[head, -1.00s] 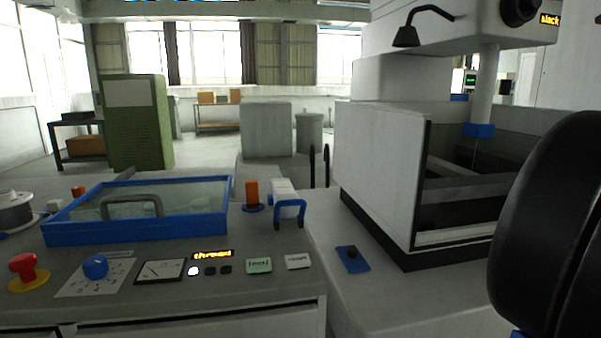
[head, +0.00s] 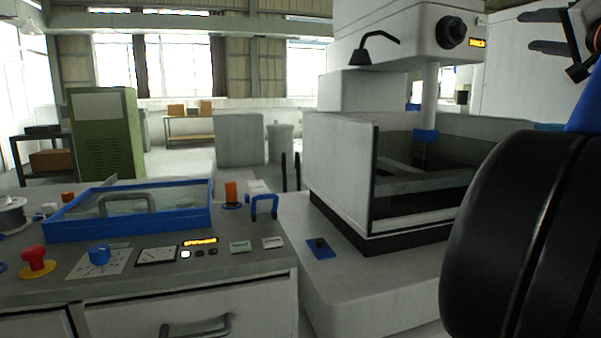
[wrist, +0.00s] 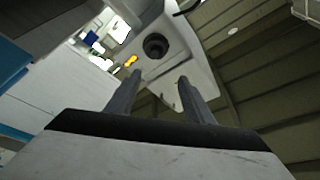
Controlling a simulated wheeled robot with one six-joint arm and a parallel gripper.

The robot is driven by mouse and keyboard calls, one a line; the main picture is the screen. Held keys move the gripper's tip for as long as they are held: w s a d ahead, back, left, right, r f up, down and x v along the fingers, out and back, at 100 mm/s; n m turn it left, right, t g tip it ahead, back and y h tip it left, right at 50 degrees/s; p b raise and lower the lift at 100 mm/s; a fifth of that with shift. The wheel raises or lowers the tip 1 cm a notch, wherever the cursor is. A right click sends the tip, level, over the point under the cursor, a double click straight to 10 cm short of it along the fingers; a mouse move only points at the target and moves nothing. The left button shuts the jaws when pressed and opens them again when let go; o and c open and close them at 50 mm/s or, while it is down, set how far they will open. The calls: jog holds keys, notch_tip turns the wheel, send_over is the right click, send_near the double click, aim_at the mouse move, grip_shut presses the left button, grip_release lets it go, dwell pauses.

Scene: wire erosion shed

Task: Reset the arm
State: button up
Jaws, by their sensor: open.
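My gripper (head: 526,30) is raised at the upper right of the head view, its two dark fingers pointing left and apart. Nothing is between them. My large black arm link fills the lower right of that view. In the wrist view, both fingers of my gripper (wrist: 159,80) stand apart with an empty gap. Beyond them are the white machine head with its round black knob (wrist: 156,46) and the ceiling.
The white erosion machine (head: 340,170) stands at centre right, with a blue-banded column over its open tank.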

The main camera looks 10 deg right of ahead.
jog(key=w+a+f+n+g+y, duration=0.1)
jog(key=w+a+f+g+y, duration=0.15)
jog(key=a+f, duration=0.5)
jog(key=w+a+f+n+g+y, duration=0.1)
jog(key=w+a+f+y, duration=0.1)
jog(key=w+a+f, duration=0.35)
jog(key=s+a+f+n+g+y, duration=0.1)
jog(key=s+a+f+n+g, duration=0.1)
jog(key=a+f, duration=0.65)
jog(key=s+a+f+n+g+y, duration=0.1)
jog(key=s+a+f+g, duration=0.3)
jog(key=f, duration=0.7)
jog(key=s+a+f+n+g+h, duration=0.1)
jog(key=s+f, duration=0.4)
jog(key=f, duration=0.5)
jog(key=s+a+f+n+g+h, duration=0.1)
jog(key=s+a+f+n+g, duration=0.2)
jog(key=f, duration=0.7)
jog(key=s+a+f+n+g+h, duration=0.1)
jog(key=s+a+f+n+g, duration=0.1)
jog(key=s+a+f, duration=0.4)
notch_tip(320, 180, down, 4)
jog(key=shift+s+n, duration=0.5)
jog(key=shift+s, duration=0.6)
